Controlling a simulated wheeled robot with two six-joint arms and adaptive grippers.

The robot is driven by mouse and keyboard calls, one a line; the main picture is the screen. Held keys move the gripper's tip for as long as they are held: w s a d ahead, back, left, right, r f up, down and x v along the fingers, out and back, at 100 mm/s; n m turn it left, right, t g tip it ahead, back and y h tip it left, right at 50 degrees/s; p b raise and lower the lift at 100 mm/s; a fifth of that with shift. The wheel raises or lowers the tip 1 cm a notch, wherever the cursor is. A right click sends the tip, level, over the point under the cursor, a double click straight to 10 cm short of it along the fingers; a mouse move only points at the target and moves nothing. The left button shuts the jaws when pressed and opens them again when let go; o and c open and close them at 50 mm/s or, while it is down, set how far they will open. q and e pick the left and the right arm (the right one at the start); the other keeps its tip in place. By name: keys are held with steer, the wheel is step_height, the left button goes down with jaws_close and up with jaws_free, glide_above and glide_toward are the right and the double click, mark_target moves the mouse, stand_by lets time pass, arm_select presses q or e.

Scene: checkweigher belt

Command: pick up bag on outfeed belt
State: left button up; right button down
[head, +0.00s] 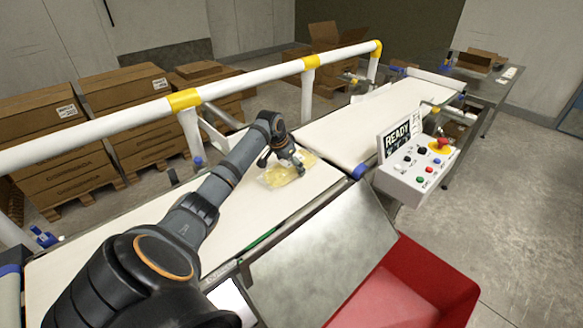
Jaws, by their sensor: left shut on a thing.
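A clear bag with yellowish contents (279,176) is at the right end of the near white belt (240,215), close to the gap before the farther belt. My left gripper (285,166) is over the bag from above and shut on it. The gripper hides part of the bag's top. I cannot tell whether the bag still touches the belt. My right gripper is not in view.
A white guard rail with yellow joints (185,99) runs behind the belt. A control panel reading READY (415,165) stands at the right. A metal chute (325,255) leads to a red bin (420,290) in front. Boxes on pallets (60,165) stand behind.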

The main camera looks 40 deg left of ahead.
arm_select(q)
steer(key=c, duration=0.4)
steer(key=shift+o, duration=0.2)
steer(key=shift+r, duration=0.15)
